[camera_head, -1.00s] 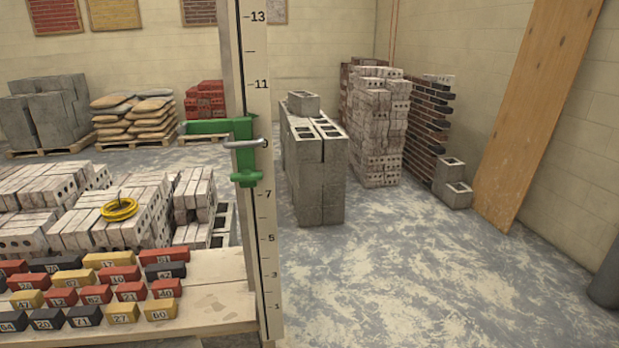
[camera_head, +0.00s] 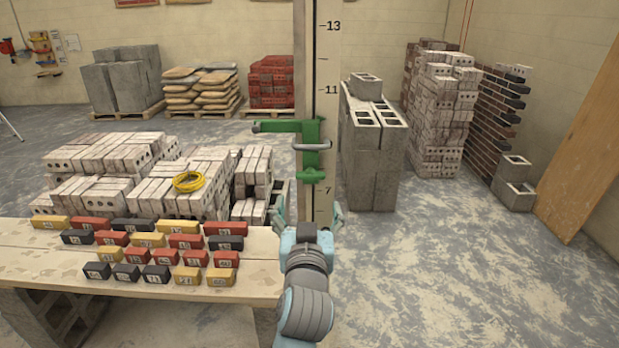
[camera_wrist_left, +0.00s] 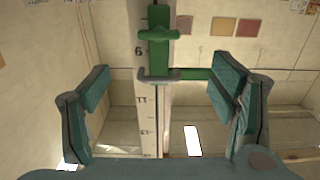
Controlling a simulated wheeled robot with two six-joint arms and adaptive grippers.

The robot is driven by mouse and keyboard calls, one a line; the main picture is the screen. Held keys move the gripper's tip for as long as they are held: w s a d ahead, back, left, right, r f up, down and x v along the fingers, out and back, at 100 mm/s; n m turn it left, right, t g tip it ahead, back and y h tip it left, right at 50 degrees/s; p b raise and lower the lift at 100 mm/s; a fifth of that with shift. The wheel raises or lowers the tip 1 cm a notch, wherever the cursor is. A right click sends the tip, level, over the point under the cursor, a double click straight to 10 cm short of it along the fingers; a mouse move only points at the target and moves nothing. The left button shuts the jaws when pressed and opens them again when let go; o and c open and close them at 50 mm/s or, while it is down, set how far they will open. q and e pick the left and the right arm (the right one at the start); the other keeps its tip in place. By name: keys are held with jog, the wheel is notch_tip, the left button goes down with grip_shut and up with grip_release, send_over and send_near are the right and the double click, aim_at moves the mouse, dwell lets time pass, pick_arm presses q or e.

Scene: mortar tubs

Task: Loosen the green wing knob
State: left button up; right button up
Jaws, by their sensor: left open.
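The green wing knob (camera_head: 311,175) sits at the lower end of a green slider (camera_head: 311,132) on an upright numbered post (camera_head: 324,60). A grey metal loop (camera_head: 312,146) crosses the slider above the knob. My left gripper (camera_head: 307,212) is open and empty, below the knob and apart from it, its fingers to either side of the post. In the left wrist view, which is upside down, the knob (camera_wrist_left: 158,35) shows above the grey loop (camera_wrist_left: 158,76), between the spread fingers (camera_wrist_left: 163,85). My right gripper is in neither view.
A wooden bench (camera_head: 30,265) with several numbered blocks stands left of the post. Behind it are pale brick stacks (camera_head: 105,155) with a yellow coil (camera_head: 188,181) on top. Grey concrete blocks (camera_head: 372,165) stand right of the post. The floor at front right is clear.

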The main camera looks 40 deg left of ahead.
aim_at(310, 177)
pick_arm(q)
jog(key=x, duration=1.3)
jog(key=shift+f+p, duration=0.15)
jog(key=shift+p, duration=0.25)
jog(key=shift+c, duration=0.2)
jog(key=c, duration=1.1)
